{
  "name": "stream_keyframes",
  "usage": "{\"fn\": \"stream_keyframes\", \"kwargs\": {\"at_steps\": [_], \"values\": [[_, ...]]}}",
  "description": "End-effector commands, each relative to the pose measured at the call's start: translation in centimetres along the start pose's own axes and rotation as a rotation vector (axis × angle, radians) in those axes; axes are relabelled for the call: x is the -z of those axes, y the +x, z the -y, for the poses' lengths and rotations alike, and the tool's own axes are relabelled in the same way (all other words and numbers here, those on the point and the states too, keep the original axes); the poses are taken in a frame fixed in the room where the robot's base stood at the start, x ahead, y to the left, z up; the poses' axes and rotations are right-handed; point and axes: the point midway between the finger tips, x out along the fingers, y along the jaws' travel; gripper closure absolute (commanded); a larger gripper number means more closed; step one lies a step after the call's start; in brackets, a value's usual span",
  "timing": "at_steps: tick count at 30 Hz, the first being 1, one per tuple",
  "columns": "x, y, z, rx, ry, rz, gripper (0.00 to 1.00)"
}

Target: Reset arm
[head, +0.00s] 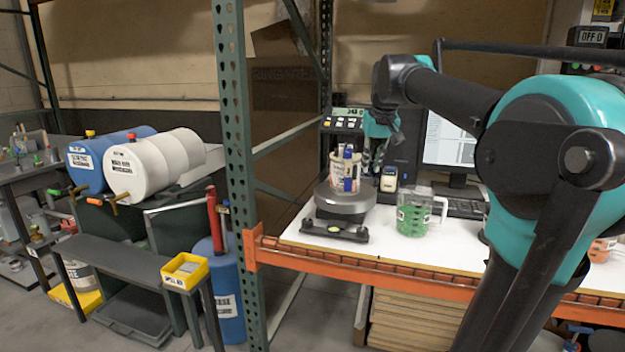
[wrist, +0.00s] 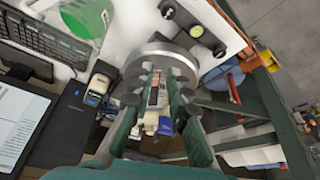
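My gripper (head: 372,158) is at the workbench, just right of and behind a labelled can (head: 340,176) on a round scale (head: 345,203). The can holds a blue-and-white item and other small things. In the wrist view, my gripper's two dark green fingers (wrist: 158,92) are spread apart. The can's contents, with a blue piece and pale pieces, show in the gap between them. The scale's round plate (wrist: 160,50) lies beyond the fingertips. I see no finger clearly closed on the can, and whether either touches it is hidden. My arm reaches in from the right.
A clear jug with green liquid (head: 412,221) stands right of the scale. A small labelled device (head: 389,179), a keyboard (head: 458,207) and a monitor (head: 449,146) are close by. A green rack post (head: 237,170) rises at the bench's left. Drums and a yellow bin (head: 185,271) stand further left.

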Motion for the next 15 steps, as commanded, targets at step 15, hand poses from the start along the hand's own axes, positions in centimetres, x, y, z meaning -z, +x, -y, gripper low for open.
{"fn": "stream_keyframes", "kwargs": {"at_steps": [15], "values": [[-21.5, 18.3, -0.4, -0.024, 0.066, 0.011, 0.84]]}}
